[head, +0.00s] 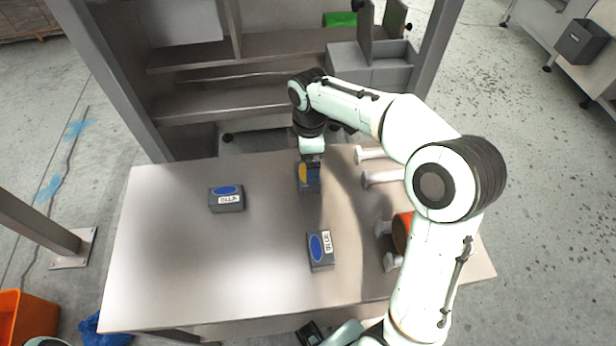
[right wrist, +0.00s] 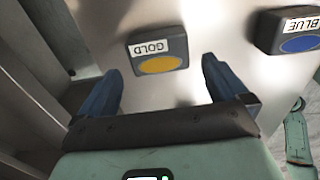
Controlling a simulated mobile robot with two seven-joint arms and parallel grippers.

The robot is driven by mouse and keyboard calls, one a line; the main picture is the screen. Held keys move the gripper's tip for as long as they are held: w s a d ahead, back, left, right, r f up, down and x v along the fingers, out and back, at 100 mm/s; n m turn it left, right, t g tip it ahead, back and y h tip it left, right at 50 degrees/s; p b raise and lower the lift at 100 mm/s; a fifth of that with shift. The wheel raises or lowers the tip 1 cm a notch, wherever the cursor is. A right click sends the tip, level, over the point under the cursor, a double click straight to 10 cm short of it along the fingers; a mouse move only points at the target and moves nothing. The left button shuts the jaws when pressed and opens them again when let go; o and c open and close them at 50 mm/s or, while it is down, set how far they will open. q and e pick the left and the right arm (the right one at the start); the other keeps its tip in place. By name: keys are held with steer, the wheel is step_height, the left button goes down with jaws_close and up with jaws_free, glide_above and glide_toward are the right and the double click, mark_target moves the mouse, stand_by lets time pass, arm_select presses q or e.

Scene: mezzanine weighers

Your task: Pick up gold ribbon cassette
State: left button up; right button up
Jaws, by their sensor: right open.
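The gold ribbon cassette (head: 304,175) is a dark block with a yellow oval, lying near the back edge of the table. In the right wrist view its GOLD label and yellow oval face the camera (right wrist: 158,50). My right gripper (head: 311,163) is above it and partly hides it in the head view. In the right wrist view the right gripper's fingers (right wrist: 160,80) are apart, with nothing between them. The cassette shows just beyond the fingertips, and I cannot tell the exact gap. My left gripper's fingers are not seen.
One blue-oval cassette (head: 226,198) lies left on the table (head: 165,275). Another (head: 320,250) lies towards the front and shows in the right wrist view (right wrist: 287,30). An orange roll (head: 402,232) and white holders (head: 382,178) are at the right. A shelf unit (head: 200,110) stands behind.

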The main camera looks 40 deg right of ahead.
step_height(320, 180, down, 5)
steer(key=shift+w+f, duration=0.1)
steer(key=shift+w, duration=0.05)
steer(key=shift+c, duration=0.3)
steer(key=c, duration=0.7)
